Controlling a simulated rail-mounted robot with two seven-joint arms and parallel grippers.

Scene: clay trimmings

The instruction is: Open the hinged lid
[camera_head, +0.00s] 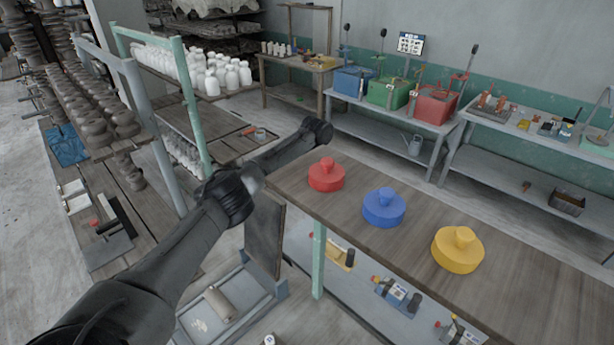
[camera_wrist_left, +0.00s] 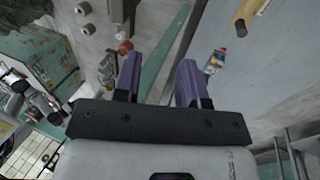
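I cannot tell for certain which thing is the hinged lid. A brown upright panel (camera_head: 265,235) stands at the back edge of a low grey-blue tray (camera_head: 251,307), below the table; whether it is hinged there is unclear. Red (camera_head: 326,178), blue (camera_head: 384,211) and yellow (camera_head: 458,254) round knobbed pieces lie on the wooden tabletop. My left arm reaches from the lower left past the table's far left corner; its fingers cannot be made out in the head view. In the left wrist view my left gripper (camera_wrist_left: 158,75) has its purple fingers apart, with nothing visibly held. My right gripper is not in view.
The wooden table (camera_head: 545,290) fills the right foreground, with small tools on its lower shelf. Racks of pots and white bottles (camera_head: 212,80) stand at left. Blue, green and red bins (camera_head: 432,106) stand on a back bench. Floor between table and back bench is clear.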

